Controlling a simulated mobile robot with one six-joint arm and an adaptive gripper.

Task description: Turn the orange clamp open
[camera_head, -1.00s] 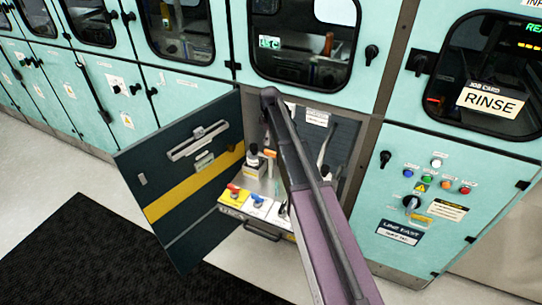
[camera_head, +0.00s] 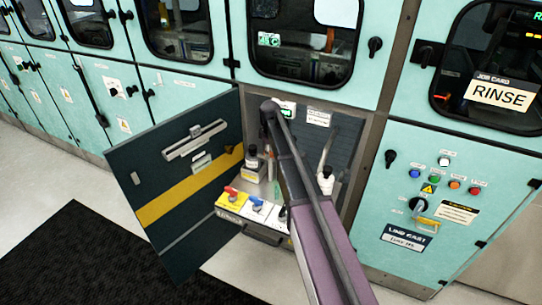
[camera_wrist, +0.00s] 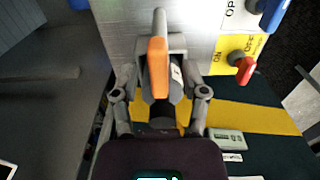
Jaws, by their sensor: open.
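The orange clamp (camera_wrist: 158,68) shows in the wrist view as an orange handle on a grey metal bracket, near the top middle. My gripper (camera_wrist: 160,90) is open, with one finger on each side of the clamp's lower part. I cannot tell whether the fingers touch it. In the head view, my arm reaches into the open cabinet (camera_head: 262,238), and my gripper and the clamp are hidden behind it.
A red knob (camera_wrist: 243,68) and a blue knob (camera_wrist: 272,14) stand close to the right of my gripper. The open dark door (camera_head: 185,240) with a yellow stripe hangs left of the cabinet.

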